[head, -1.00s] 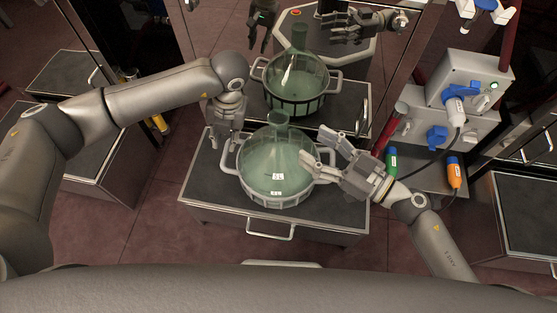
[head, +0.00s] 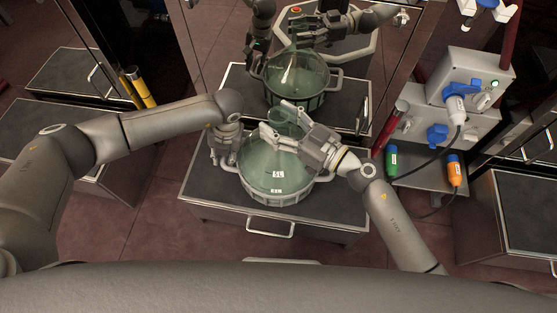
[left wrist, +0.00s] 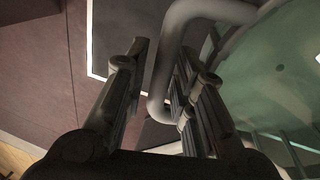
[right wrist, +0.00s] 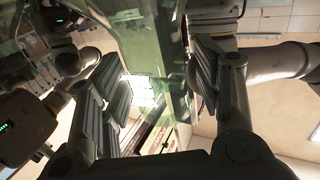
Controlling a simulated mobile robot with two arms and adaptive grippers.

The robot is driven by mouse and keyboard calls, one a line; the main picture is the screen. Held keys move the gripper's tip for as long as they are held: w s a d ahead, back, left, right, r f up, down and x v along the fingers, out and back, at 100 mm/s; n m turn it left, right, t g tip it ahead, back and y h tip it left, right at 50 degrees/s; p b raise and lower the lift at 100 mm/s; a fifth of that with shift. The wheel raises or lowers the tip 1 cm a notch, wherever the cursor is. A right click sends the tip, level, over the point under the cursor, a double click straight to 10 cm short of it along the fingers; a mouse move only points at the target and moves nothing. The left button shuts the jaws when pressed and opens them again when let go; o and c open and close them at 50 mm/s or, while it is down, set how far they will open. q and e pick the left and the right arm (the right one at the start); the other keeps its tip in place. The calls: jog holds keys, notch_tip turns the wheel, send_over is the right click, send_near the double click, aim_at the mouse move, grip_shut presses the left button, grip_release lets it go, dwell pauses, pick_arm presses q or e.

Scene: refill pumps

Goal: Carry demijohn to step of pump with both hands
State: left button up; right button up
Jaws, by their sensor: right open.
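The green glass demijohn (head: 262,170) stands upright in a pale basket (head: 277,197) with side handles, on a dark-topped drawer unit (head: 205,190). My left gripper (head: 224,155) is at the basket's left handle. In the left wrist view the handle (left wrist: 165,75) passes between its two parted fingers, with a gap visible. My right gripper (head: 277,120) is open at the demijohn's neck. In the right wrist view green glass (right wrist: 155,45) shows between its parted fingers; whether they touch it I cannot tell.
A shiny panel behind the drawer unit mirrors the demijohn (head: 295,75) and my grippers. At the right stand socket boxes (head: 470,85) with cables and a green and an orange connector (head: 454,172). Another dark-topped unit (head: 525,215) stands at the right. Floor shows in front.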

pick_arm(q)
jog(key=shift+c, duration=0.2)
jog(key=c, duration=0.5)
pick_arm(e)
jog(key=c, duration=0.5)
pick_arm(q)
grip_shut()
pick_arm(e)
grip_shut()
pick_arm(q)
jog(key=shift+w+r, duration=0.1)
pick_arm(e)
jog(key=shift+r, duration=0.15)
